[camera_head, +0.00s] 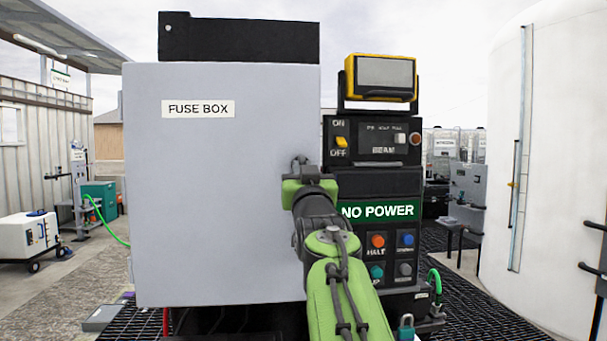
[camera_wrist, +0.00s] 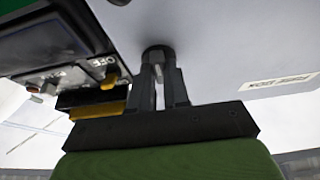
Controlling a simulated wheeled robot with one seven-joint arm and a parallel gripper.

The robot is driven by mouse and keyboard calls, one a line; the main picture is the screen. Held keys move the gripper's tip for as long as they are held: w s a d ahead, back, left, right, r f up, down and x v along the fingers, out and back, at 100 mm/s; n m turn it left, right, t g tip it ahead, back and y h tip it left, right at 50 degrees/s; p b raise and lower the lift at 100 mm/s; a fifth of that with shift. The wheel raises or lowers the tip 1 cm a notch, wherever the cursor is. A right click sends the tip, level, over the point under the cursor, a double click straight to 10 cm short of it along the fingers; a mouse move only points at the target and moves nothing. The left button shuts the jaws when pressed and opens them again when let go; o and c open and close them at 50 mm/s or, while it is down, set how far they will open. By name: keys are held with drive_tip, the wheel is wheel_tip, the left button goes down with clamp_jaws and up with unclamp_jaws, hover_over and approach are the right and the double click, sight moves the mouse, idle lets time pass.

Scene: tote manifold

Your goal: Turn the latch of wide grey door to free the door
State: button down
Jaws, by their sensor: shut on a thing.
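The wide grey door (camera_head: 215,200) carries a white FUSE BOX label and stands closed, facing me. Its latch (camera_wrist: 157,56), a dark round knob near the door's edge, shows in the wrist view. My gripper (camera_wrist: 160,75) reaches up to it with both fingers close together on its stem, shut on the latch. In the head view my gripper (camera_head: 300,165) is at the door's right edge, and my arm hides most of the latch there. The latch's exact turn angle cannot be told.
Right of the door is a black control panel (camera_head: 372,185) with an ON/OFF switch (camera_head: 341,142), a NO POWER sign (camera_head: 378,211) and several buttons. A yellow-framed lamp (camera_head: 381,77) sits on top. A white tank (camera_head: 560,170) stands far right.

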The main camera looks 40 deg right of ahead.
drive_tip(key=shift+f, duration=0.1)
idle(0.3)
drive_tip(key=c, duration=1.1)
unclamp_jaws()
drive_tip(key=shift+w, duration=0.1)
drive_tip(key=b+v, duration=0.5)
drive_tip(key=v, duration=1)
drive_tip(key=shift+s+a, duration=0.15)
drive_tip(key=shift+s, duration=0.2)
